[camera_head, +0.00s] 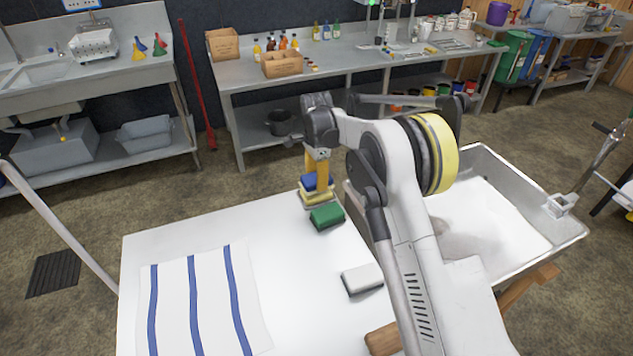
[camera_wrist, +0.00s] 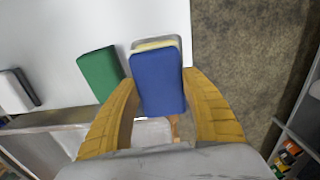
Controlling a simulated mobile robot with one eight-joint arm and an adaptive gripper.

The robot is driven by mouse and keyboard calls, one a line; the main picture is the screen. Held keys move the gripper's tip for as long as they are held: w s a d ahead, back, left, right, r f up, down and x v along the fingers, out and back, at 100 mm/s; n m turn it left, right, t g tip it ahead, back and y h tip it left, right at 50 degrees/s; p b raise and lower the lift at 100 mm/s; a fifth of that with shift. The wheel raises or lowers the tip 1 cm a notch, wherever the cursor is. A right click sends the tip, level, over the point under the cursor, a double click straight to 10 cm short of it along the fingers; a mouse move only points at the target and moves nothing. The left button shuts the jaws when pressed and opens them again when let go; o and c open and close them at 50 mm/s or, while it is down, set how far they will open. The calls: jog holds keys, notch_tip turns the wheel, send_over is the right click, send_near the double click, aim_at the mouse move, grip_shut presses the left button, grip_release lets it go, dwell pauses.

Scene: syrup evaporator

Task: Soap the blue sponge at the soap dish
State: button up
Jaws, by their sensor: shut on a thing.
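My gripper (camera_head: 317,172) points down at the far edge of the white table. Its yellow fingers are shut on the blue sponge (camera_wrist: 157,84), one finger on each side in the wrist view. In the head view the blue sponge (camera_head: 308,183) is directly over a yellow block (camera_head: 319,197) on a pale soap dish (camera_head: 306,203). The sponge looks very close to the block; I cannot tell whether they touch. In the wrist view the sponge hides most of the pale yellow block (camera_wrist: 155,43).
A green sponge (camera_head: 327,216) lies just in front of the dish. A white and grey block (camera_head: 362,279) lies nearer. A striped cloth (camera_head: 210,300) covers the table's left part. A metal basin (camera_head: 565,237) stands right, behind my arm.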

jog(key=shift+r+p, duration=1.05)
jog(key=shift+r, duration=1.25)
